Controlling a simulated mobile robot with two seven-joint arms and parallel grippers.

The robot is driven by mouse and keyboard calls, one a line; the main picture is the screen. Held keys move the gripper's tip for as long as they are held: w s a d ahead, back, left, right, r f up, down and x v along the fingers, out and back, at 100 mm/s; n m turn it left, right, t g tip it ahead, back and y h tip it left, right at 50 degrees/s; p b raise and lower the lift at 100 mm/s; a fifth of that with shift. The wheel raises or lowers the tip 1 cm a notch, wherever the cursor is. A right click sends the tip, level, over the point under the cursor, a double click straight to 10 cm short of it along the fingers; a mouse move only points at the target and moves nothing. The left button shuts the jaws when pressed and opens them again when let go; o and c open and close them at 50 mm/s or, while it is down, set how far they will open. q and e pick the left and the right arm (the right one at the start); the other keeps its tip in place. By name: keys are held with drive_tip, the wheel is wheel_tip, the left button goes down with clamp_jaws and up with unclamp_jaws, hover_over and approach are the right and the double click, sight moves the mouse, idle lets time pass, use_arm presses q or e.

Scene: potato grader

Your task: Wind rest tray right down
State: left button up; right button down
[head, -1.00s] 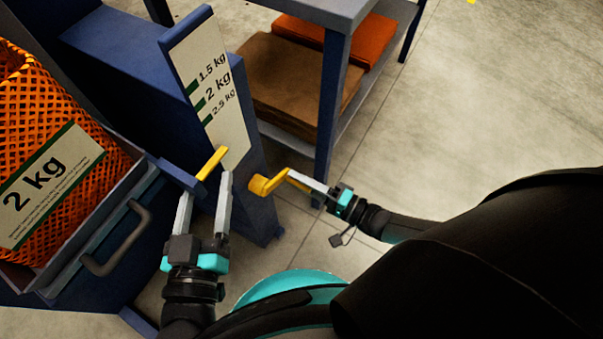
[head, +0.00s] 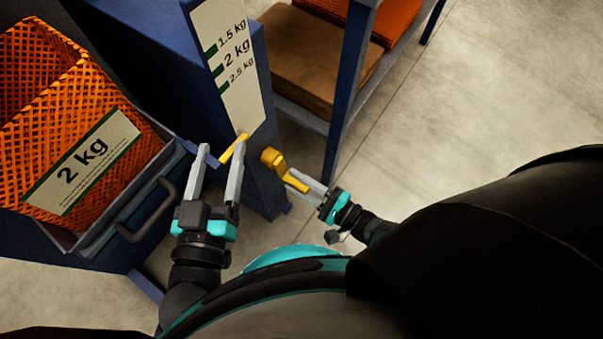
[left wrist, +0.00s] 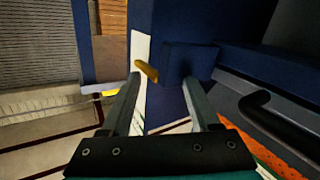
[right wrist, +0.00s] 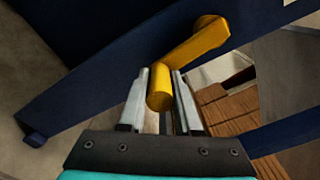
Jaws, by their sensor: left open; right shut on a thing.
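A yellow crank (head: 272,160) sits on the side of the blue post. My right gripper (head: 298,181) is shut on its handle, which shows between the fingers in the right wrist view (right wrist: 160,88). The rest tray (head: 112,226) is grey with a dark handle and holds an orange mesh sack (head: 40,130) labelled 2 kg. A yellow pointer (head: 234,148) lies near the bottom end of the white scale (head: 243,105), below the 2.5 kg mark. My left gripper (head: 220,150) is open beside the post; the pointer shows by its fingertips in the left wrist view (left wrist: 147,71).
A blue-framed rack (head: 345,100) behind the crank carries brown stacked sacks (head: 310,70) and orange ones (head: 400,30). Open concrete floor (head: 480,90) lies to the right.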

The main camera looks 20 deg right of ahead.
drive_tip(key=shift+s+a+f, duration=0.15)
drive_tip(key=shift+s+a, duration=0.4)
drive_tip(key=shift+a, duration=0.1)
drive_tip(key=c, duration=0.9)
unclamp_jaws()
drive_tip(key=shift+c, duration=0.2)
drive_tip(key=o, duration=0.3)
drive_tip(key=shift+w, duration=0.1)
drive_tip(key=shift+o, duration=0.2)
drive_tip(key=v, duration=1.5)
drive_tip(key=shift+d, duration=0.25)
